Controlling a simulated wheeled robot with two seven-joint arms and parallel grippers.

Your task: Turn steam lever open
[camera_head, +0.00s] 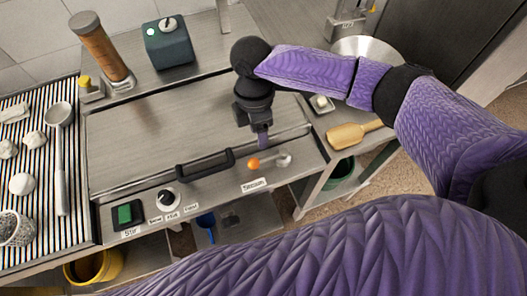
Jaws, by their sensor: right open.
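The steam lever (268,161) is on the front panel of a steel machine. It has an orange ball end on the left and a round metal pivot on the right, and lies nearly level. A white label (253,186), which seems to read "Steam", is just below it. My right gripper (263,141) reaches down from above and is open. Its fingertips are just above and behind the orange ball, and I cannot tell whether they touch it. My left gripper is out of view.
A black lid handle (205,164), a dial (167,199) and a green switch (125,214) are left of the lever. A wooden scoop (352,134) lies on the right side shelf. A ladle (59,117) rests on the striped mat at left.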

